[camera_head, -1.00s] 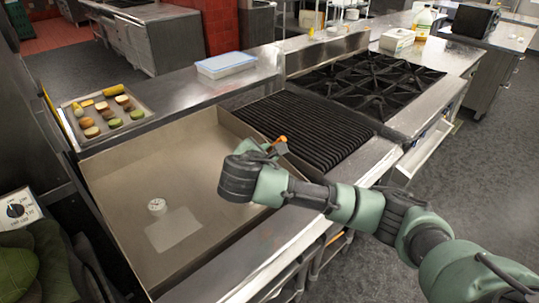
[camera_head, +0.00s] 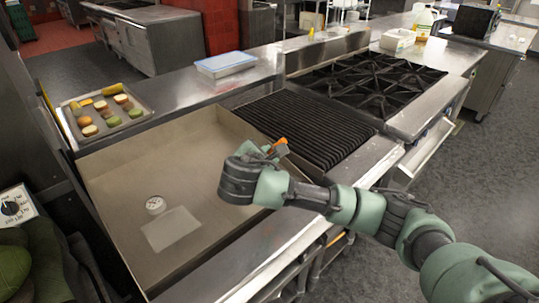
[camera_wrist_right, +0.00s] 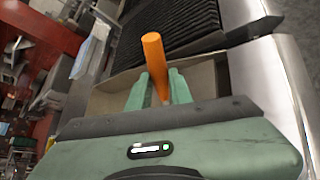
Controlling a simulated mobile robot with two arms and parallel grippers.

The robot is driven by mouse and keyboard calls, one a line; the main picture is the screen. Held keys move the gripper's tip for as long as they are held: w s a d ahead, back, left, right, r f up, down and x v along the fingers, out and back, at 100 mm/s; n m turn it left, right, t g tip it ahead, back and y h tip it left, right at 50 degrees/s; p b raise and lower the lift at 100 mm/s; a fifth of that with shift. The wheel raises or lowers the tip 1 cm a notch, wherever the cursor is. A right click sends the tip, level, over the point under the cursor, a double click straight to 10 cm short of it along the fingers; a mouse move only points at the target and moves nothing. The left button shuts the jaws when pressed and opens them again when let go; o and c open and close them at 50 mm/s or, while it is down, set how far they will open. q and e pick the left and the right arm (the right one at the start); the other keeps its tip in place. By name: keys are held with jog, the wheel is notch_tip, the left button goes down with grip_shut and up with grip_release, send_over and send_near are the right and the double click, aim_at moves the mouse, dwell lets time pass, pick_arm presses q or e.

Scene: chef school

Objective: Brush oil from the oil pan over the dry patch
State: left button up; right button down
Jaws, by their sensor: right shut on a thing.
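My right gripper (camera_head: 268,150) is shut on an orange-handled tool, likely the brush, above the right side of the flat griddle (camera_head: 125,175). The orange handle (camera_wrist_right: 153,55) sticks up between the green fingers in the right wrist view; its lower end is hidden. A paler rectangular patch (camera_head: 172,229), which looks like the dry patch, lies on the griddle, left of and nearer than the gripper. I cannot make out an oil pan for certain. My left gripper is not in view.
A tray of sliced vegetables (camera_head: 148,110) stands at the back left, and a lidded container (camera_head: 226,65) on the rear ledge. The ribbed grill (camera_head: 305,130) and burners (camera_head: 370,80) lie to the right.

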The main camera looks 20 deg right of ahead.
jog(key=shift+f, duration=0.6)
dwell(0.7)
notch_tip(320, 180, up, 7)
jog(key=p, duration=0.8)
dwell(0.8)
jog(key=s+a+r+n+t+y+b, duration=0.1)
jog(key=s+a+r+n+y+b, duration=0.1)
jog(key=s+r+n+y+b, duration=0.1)
jog(key=s+a+r+n+t+y+b, duration=0.1)
jog(key=s+a+r+n+y+b, duration=0.2)
jog(key=s, duration=0.4)
jog(key=shift+a+r+n+t+y, duration=0.3)
jog(key=shift+n+t+y, duration=0.1)
jog(key=shift+n+y, duration=0.45)
